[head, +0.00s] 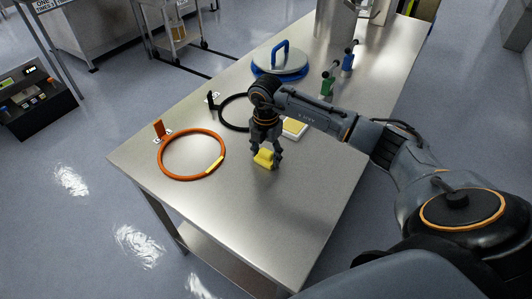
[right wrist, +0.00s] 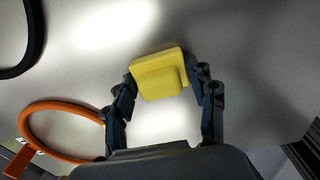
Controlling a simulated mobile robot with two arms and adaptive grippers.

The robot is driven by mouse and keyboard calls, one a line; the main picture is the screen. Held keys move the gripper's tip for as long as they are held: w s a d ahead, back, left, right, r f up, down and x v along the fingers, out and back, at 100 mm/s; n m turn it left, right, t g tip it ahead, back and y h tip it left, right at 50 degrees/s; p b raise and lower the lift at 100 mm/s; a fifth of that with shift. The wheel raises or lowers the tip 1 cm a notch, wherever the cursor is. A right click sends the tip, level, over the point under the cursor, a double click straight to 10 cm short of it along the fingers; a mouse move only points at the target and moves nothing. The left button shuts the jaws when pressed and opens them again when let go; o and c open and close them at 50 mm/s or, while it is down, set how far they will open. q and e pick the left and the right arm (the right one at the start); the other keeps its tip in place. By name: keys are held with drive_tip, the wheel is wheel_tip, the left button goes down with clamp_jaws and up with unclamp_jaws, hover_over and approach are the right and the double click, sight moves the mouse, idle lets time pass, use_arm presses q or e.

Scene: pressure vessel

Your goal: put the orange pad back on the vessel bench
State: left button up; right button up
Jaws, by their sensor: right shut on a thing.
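A small block-shaped pad (head: 264,159), yellow in the picture rather than orange, is between the fingers of my right gripper (head: 266,151). The right wrist view shows the pad (right wrist: 159,74) with a raised smaller block on its face, and a finger of the right gripper (right wrist: 160,84) on either side. The gripper is shut on it. The pad is low over the near part of the steel vessel bench (head: 180,200); I cannot tell whether it touches the top. My left gripper is not in view.
An orange ring (head: 160,163) with a yellow patch lies left of the pad. A black ring (head: 222,117) and a pale tray (head: 295,129) lie behind. Farther back are a blue-handled lid (head: 280,62), green (head: 327,86) and blue (head: 348,60) tools, and a metal vessel (head: 334,20).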

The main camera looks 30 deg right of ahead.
sight(266, 151)
drive_tip(key=o, duration=1)
drive_tip(key=shift+r, duration=0.2)
drive_tip(key=shift+w+r, duration=0.1)
drive_tip(key=shift+r, duration=0.2)
wheel_tip(266, 151, up, 11)
drive_tip(key=shift+r+b, duration=0.15)
drive_tip(key=shift+b, duration=0.45)
